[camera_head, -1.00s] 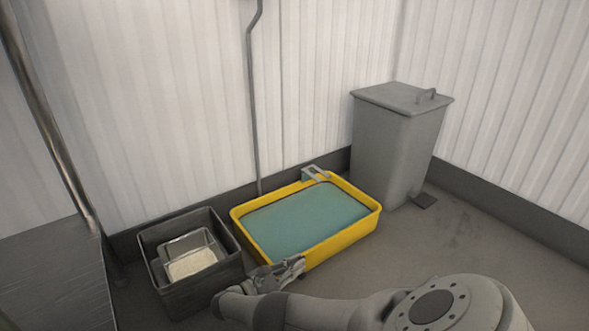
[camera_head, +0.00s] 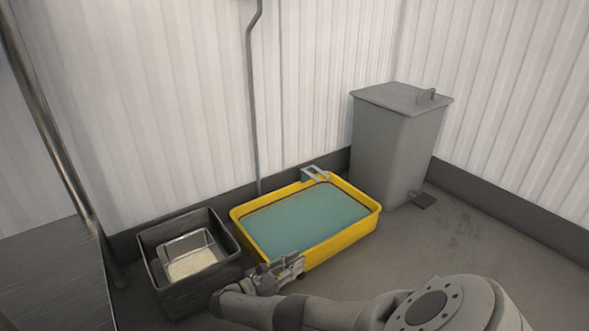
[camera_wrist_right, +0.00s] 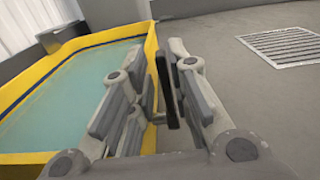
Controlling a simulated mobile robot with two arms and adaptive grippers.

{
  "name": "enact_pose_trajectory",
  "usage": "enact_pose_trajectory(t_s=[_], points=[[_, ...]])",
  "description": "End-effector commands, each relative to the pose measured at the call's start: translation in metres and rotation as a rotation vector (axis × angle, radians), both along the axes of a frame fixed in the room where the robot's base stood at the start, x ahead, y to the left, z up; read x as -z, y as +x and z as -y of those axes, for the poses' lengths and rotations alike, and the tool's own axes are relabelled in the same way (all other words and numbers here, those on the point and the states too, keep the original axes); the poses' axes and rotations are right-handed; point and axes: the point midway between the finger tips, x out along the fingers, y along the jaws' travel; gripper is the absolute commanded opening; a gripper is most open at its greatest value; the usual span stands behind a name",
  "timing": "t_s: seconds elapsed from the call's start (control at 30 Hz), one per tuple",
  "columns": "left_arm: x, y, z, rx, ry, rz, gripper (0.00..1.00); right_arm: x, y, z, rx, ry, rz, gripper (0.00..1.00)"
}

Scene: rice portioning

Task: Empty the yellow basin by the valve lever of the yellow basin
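The yellow basin (camera_head: 345,244) stands on the floor, filled with blue-green water. My right gripper (camera_head: 292,266) is low at its near side, close to the outer wall. In the right wrist view, the basin's yellow rim (camera_wrist_right: 151,45) passes behind the left finger. My right gripper (camera_wrist_right: 163,85) shows there with its fingers apart by a narrow gap. A thin dark upright piece is between them; I cannot tell whether it is the valve lever or a finger pad. I cannot make out the lever clearly in either view. My left gripper is not in view.
A dark crate (camera_head: 190,285) holding a metal pan (camera_head: 207,242) with white grains stands left of the basin. A grey pedal bin (camera_head: 385,150) stands behind right. A floor drain grate (camera_wrist_right: 285,46) is right of the gripper. Floor at right is clear.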

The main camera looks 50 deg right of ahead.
Motion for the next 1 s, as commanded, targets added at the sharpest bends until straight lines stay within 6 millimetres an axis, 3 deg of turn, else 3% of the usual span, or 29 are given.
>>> enact_pose_trajectory(t_s=[0.27,1.0], points=[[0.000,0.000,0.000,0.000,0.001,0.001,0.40,-0.014,-0.003,0.002,0.004,-0.003,0.007,0.18],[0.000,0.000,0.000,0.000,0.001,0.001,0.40,-0.080,-0.002,0.001,0.002,-0.002,0.008,0.18]])
